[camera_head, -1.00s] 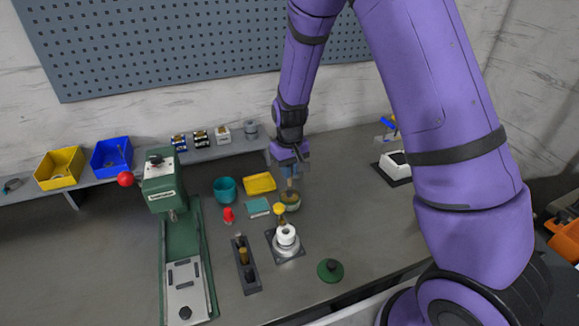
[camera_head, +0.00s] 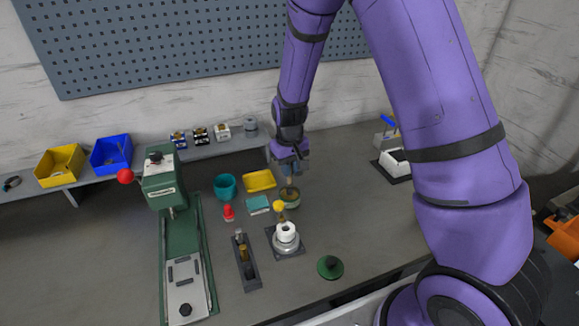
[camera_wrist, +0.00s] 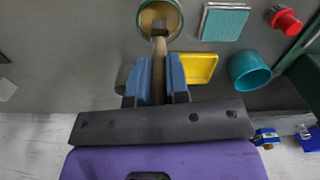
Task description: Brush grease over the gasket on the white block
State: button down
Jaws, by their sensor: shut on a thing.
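My gripper (camera_head: 289,168) is shut on the wooden handle of a brush (camera_wrist: 158,72), between two blue fingers in the wrist view. The brush points down, its dark head over or in a round open tin (camera_head: 290,199) with a yellowish inside; the tin also shows in the wrist view (camera_wrist: 146,13). Whether the bristles touch the contents is unclear. A white round-topped piece (camera_head: 286,232) stands on a metal base on a dark square plate, in front of the tin. Another white block (camera_head: 395,158) sits on a black base at the right. I cannot make out the gasket on either.
A yellow tray (camera_head: 260,180), teal cup (camera_head: 225,186), teal pad (camera_head: 257,204) and red piece (camera_head: 229,212) lie left of the tin. A green press (camera_head: 180,230) stands further left. A dark slotted holder (camera_head: 246,265) and green disc (camera_head: 330,267) are nearer. The right-hand bench is fairly clear.

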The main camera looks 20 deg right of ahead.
jog(key=shift+f, duration=0.4)
dwell(1.2)
jog(key=shift+r, duration=3.55)
